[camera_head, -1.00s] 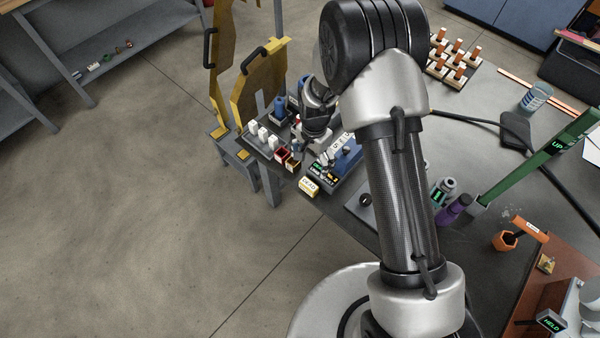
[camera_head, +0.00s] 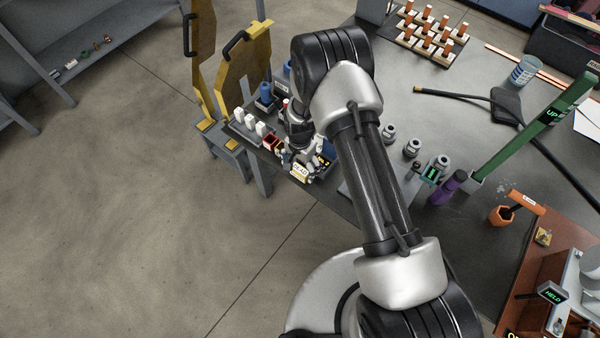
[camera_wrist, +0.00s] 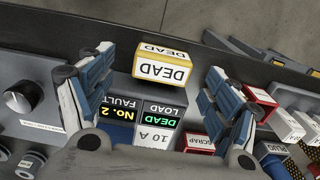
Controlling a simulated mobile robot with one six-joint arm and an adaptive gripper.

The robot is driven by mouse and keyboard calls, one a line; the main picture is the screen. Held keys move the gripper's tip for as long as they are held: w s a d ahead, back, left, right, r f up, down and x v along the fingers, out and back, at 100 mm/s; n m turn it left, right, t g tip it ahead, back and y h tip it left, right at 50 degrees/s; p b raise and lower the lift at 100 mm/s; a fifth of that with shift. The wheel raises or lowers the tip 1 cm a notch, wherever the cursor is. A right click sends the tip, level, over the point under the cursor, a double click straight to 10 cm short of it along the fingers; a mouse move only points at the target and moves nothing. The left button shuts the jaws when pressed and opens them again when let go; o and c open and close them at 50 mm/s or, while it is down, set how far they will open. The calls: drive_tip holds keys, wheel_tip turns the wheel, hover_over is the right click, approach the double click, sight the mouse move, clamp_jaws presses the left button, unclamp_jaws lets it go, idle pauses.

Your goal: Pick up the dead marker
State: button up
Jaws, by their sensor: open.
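The dead marker is a small yellow block with white faces lettered DEAD. In the wrist view the marker (camera_wrist: 162,64) lies between my spread fingers, with a gap on each side. In the head view the marker (camera_head: 300,171) is near the table's front edge, just below my gripper (camera_head: 301,152). My gripper (camera_wrist: 157,68) is open and empty. The height of the fingertips over the marker is hard to tell.
Beside the marker is a display unit (camera_wrist: 124,115) reading No. 2 FAULT and DEAD LOAD. A red bin (camera_head: 270,141) and white blocks (camera_head: 249,122) stand left of my gripper. A grey box with a knob (camera_wrist: 30,95) is left in the wrist view. The table edge is close.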

sight(300, 169)
drive_tip(key=f, duration=0.1)
drive_tip(key=f+b, duration=0.1)
drive_tip(key=f, duration=0.2)
drive_tip(key=shift+w+f+b, duration=0.25)
drive_tip(key=shift+f+b, duration=0.1)
drive_tip(key=shift+f, duration=0.05)
drive_tip(key=shift+r, duration=0.1)
drive_tip(key=shift+c, duration=0.3)
drive_tip(key=c, duration=1.1)
